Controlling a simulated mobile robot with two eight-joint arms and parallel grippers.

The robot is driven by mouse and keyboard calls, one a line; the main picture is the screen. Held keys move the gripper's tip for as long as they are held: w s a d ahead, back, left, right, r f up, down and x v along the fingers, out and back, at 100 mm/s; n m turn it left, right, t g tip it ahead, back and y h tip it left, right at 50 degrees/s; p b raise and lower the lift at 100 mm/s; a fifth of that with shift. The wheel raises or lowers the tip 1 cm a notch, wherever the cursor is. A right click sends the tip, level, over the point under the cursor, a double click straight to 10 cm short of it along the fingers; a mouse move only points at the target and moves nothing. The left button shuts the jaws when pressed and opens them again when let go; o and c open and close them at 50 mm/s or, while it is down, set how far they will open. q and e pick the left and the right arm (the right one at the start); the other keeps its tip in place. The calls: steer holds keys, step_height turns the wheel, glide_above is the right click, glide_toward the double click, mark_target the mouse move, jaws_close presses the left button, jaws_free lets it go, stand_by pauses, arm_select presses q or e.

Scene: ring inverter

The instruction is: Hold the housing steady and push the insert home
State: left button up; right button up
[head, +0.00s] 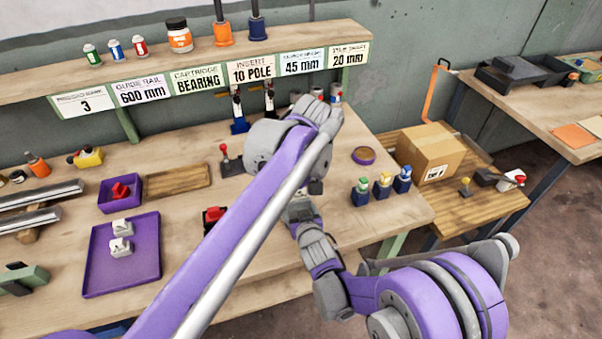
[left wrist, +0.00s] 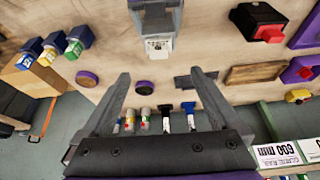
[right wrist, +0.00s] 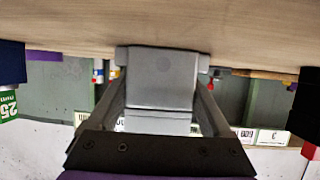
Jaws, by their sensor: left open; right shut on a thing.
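A pale block (left wrist: 158,46) sits at the end of my right gripper (left wrist: 158,18) in the left wrist view. A grey block (right wrist: 162,82) fills the space between the right gripper's fingers in the right wrist view. I cannot tell whether it is the housing. In the head view my right gripper (head: 301,210) is low over the table. My left gripper (left wrist: 160,76) is open and empty, its fingertips pointing toward the pale block, apart from it. My own left arm hides it in the head view. A red piece on a black block (left wrist: 258,22) stands nearby.
A purple tray (head: 95,275) with two pale blocks lies at the left. Also around are a wooden tray (head: 180,182), a purple disc (head: 363,155) and several blue-based parts (head: 383,187) near the table's right end. A labelled shelf (head: 215,58) runs along the back.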

mark_target(298, 193)
arm_select(q)
steer(key=shift+w, duration=0.1)
steer(key=c, duration=0.3)
steer(key=shift+w+g, duration=0.3)
steer(key=c, duration=0.3)
steer(key=shift+w+a+f+n+g, duration=0.1)
steer(key=shift+w+a+n+g, duration=0.1)
steer(key=shift+w+n+g, duration=0.55)
steer(key=c, duration=0.5)
steer(key=shift+w+a+f+n+g+h, duration=0.1)
steer(key=shift+w+n+g+h, duration=0.2)
steer(key=shift+w+g, duration=0.4)
jaws_close()
steer(key=shift+w+g, duration=0.15)
steer(key=shift+g, duration=0.3)
steer(key=shift+f, duration=3.05)
